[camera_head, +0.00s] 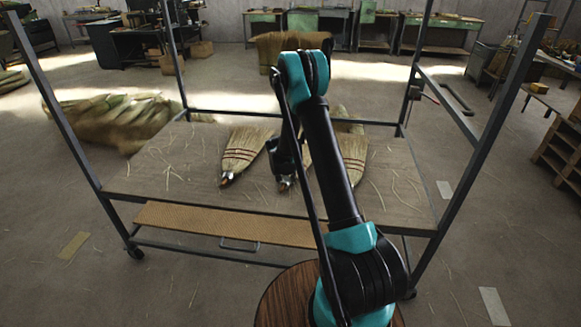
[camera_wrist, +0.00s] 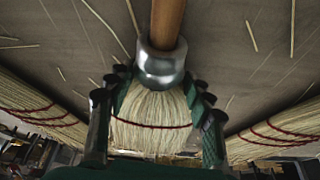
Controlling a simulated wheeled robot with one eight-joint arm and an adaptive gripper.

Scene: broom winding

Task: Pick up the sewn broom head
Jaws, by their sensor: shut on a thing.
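The sewn broom head (camera_wrist: 150,108) between my fingers is pale straw with dark red stitching, a shiny metal collar and a wooden handle piece. My gripper (camera_wrist: 157,80) is shut on it, one finger on each side of the straw just below the collar. In the head view my gripper (camera_head: 286,180) is low over the table at the middle broom head (camera_head: 307,157), which my arm mostly hides. It lies flat; I cannot tell whether it is clear of the tabletop.
One broom head (camera_head: 243,152) lies left and another (camera_head: 353,150) right on the wheeled frame table (camera_head: 190,165). Loose straws litter the top. The frame's upright posts (camera_head: 75,125) stand at the corners. A large straw pile (camera_head: 115,118) is on the floor at left.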

